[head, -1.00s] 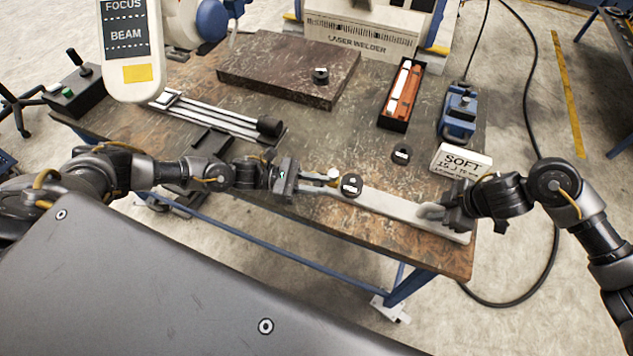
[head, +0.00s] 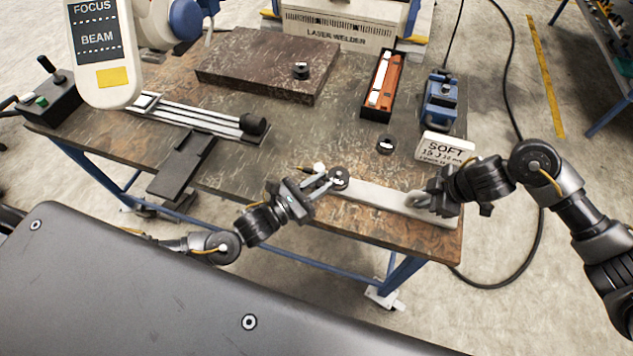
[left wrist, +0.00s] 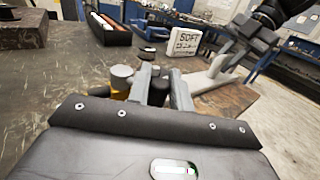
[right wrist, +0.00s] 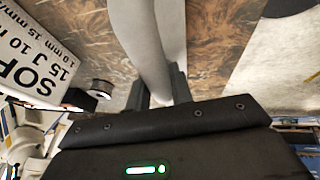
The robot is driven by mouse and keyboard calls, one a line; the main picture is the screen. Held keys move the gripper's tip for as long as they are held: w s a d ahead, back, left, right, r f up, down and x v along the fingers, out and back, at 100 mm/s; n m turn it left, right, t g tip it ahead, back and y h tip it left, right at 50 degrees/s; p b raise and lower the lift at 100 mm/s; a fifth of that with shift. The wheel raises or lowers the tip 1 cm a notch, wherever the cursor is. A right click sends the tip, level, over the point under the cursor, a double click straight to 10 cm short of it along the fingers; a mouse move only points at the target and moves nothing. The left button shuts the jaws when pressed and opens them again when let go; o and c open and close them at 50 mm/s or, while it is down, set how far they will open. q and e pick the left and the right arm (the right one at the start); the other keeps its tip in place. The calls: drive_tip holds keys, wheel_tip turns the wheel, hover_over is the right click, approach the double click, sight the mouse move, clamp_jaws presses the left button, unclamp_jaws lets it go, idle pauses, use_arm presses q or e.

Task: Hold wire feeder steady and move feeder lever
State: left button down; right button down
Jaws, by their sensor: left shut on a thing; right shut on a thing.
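The wire feeder (head: 375,194) is a long pale grey bar lying along the table's front edge. A black spool with a white label (head: 339,178) and a small pale knob (head: 319,168) are at its left end. My left gripper (head: 320,188) is shut at that end on the feeder lever, whose grasped part is mostly hidden; dark material shows between the fingers in the left wrist view (left wrist: 158,90). My right gripper (head: 424,200) is shut on the feeder's upright curved grey handle at the right end; the handle (right wrist: 148,50) runs between its fingers in the right wrist view.
A white SOFT label block (head: 445,148) stands behind my right gripper, with a small black spool (head: 385,145) beside it. A dark slab (head: 255,75), a tray with orange and white contents (head: 379,95) and a blue clamp-like device (head: 439,105) stand farther back.

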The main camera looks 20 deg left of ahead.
use_arm(q)
drive_tip(key=shift+d+n+t+y, duration=0.25)
drive_tip(key=shift+n+t+y, duration=0.05)
drive_tip(key=shift+y, duration=0.2)
use_arm(e)
drive_tip(key=shift+a+r, duration=0.1)
use_arm(q)
drive_tip(key=c, duration=1.3)
unclamp_jaws()
drive_tip(key=shift+w, duration=0.1)
drive_tip(key=shift+a, duration=0.1)
drive_tip(key=v, duration=1.2)
use_arm(e)
drive_tip(key=c, duration=1.1)
unclamp_jaws()
drive_tip(key=shift+c, duration=0.2)
